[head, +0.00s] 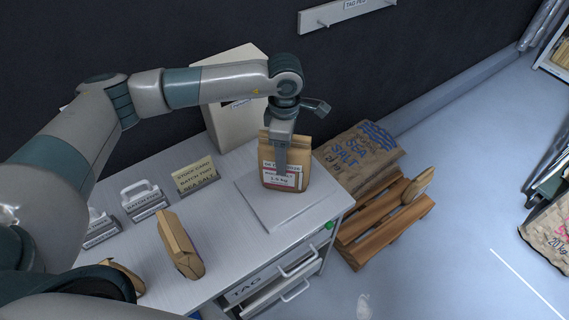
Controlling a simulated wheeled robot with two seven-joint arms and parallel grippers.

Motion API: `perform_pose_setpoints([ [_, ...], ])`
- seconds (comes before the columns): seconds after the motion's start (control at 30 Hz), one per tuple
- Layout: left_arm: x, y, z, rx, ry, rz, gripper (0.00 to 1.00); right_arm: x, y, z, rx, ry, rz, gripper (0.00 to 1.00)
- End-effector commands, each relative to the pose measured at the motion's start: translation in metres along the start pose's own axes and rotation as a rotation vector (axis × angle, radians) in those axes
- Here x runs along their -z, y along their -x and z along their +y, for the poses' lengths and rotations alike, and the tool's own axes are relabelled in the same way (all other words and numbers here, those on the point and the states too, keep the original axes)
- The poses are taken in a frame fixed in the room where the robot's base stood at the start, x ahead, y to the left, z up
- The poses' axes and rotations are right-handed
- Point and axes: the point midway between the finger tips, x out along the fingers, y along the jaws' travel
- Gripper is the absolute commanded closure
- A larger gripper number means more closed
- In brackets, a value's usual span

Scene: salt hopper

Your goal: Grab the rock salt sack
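A large sack (552,238) is cut off by the right edge of the head view; "20 kg" shows on it, but its name is not readable. Another large brown sack (358,160), printed "SEA SALT", lies by the wooden pallet. My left gripper (282,165) points down at a small labelled paper bag (298,158) standing on a flat plate on the bench. One finger lies across the bag's front; the other is hidden, so I cannot tell if it grips. My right gripper is not in view.
On the bench (222,262) are a second paper bag (179,245), a stock card sign (195,175) and grey handled blocks (145,202). A drawer (285,280) stands open below. A wooden pallet (385,222) is beside the bench. The floor to its right is clear.

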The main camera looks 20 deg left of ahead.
Motion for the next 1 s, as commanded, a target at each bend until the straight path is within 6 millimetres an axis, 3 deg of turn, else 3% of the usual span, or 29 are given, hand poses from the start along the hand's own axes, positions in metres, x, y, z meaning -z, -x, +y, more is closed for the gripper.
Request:
perform_pose_setpoints([
  [0.03, 0.000, 0.000, 0.000, 0.000, 0.000, 0.000, 0.51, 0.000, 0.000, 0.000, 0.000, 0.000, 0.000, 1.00],
  [0.23, 0.000, 0.000, 0.000, 0.000, 0.000, 0.000, 0.99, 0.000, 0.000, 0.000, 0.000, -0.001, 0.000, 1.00],
  [0.73, -0.001, 0.005, 0.002, -0.005, 0.000, -0.003, 1.00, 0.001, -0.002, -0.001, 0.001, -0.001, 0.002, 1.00],
  [1.0, -0.001, 0.022, 0.002, -0.008, 0.000, -0.004, 1.00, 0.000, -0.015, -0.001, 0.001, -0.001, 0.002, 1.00],
])
